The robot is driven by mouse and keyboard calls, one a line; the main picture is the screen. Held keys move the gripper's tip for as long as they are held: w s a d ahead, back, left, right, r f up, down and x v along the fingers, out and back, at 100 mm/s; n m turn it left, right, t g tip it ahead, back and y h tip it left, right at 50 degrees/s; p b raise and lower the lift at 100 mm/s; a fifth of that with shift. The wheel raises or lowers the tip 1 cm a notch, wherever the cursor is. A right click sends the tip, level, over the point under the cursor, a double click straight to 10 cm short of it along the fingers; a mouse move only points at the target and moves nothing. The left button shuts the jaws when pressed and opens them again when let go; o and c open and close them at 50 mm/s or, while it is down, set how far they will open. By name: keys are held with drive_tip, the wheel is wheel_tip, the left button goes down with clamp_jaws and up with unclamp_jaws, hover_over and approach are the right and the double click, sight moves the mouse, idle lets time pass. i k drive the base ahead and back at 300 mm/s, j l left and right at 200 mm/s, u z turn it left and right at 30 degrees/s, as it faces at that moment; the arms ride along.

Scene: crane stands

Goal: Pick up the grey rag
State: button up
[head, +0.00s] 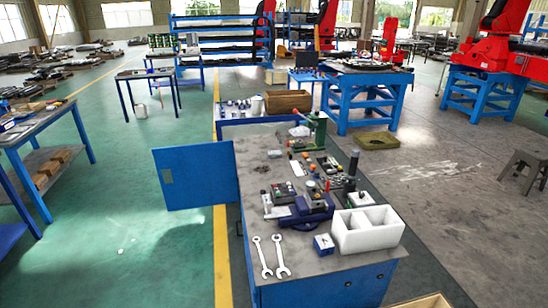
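I cannot make out a grey rag for certain. A small pale grey, crumpled-looking thing (300,131) lies at the far end of the blue-sided workbench (262,208); it is too small to tell whether it is cloth. My gripper is not in view.
The bench holds two wrenches (281,257), a blue vise (300,213), a white divided box (366,229), a small blue-and-white box (323,244) and several small parts. A blue door (195,177) stands open at its left. Green floor (130,235) lies clear further left.

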sight(276, 153)
drive_tip(key=k+j+u, duration=0.1)
drive_tip(key=j, duration=0.3)
drive_tip(key=k+j+u, duration=0.1)
drive_tip(key=j, duration=0.25)
drive_tip(key=i+j+u, duration=0.35)
drive_tip(key=j, duration=0.2)
drive_tip(key=i+j+u, duration=0.7)
drive_tip(key=j, duration=0.15)
drive_tip(key=i+j+z, duration=0.15)
drive_tip(key=i, duration=0.35)
drive_tip(key=i+j+z, duration=0.2)
drive_tip(key=i, duration=0.3)
drive_tip(key=i+l+z, duration=0.1)
drive_tip(key=i+z, duration=0.2)
drive_tip(key=i, duration=0.3)
drive_tip(key=i+z, duration=0.3)
drive_tip(key=i, duration=0.3)
drive_tip(key=i+j+z, duration=0.3)
drive_tip(key=i, duration=0.3)
drive_tip(key=i+l+z, duration=0.2)
drive_tip(key=i+z, duration=0.2)
drive_tip(key=i, duration=0.3)
drive_tip(key=i+z, duration=0.4)
drive_tip(key=i, duration=0.25)
